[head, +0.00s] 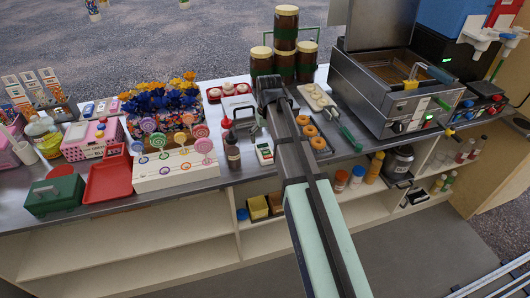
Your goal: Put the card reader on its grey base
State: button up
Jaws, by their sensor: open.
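A small white handheld device with a coloured face, which looks like the card reader (264,153), lies near the front edge of the counter, just left of my arm. My gripper (268,92) is further back over the counter, in front of the stacked jars. It is open, and nothing shows between its fingers. The gripper is apart from the device. I cannot make out the grey base; my arm may hide it.
A dark bottle (233,150) stands close left of the device. A lollipop stand (175,172) is further left. Donuts (310,130) and a tray of round pieces (316,97) lie right of my arm. A fryer (395,90) stands at right; stacked jars (285,45) stand behind.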

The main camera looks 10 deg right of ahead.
aim_at(265, 150)
jog(key=shift+w+a+f+p, duration=0.15)
jog(key=shift+f+p, duration=0.25)
jog(key=shift+f, duration=0.95)
jog(key=shift+w+d+f+p, duration=0.1)
jog(key=shift+w+f+p, duration=0.25)
jog(key=shift+f, duration=1.05)
jog(key=shift+w+a+f+p, duration=0.1)
jog(key=shift+f+p, duration=0.4)
jog(key=shift+f, duration=0.85)
jog(key=c, duration=1.5)
jog(key=shift+r, duration=0.1)
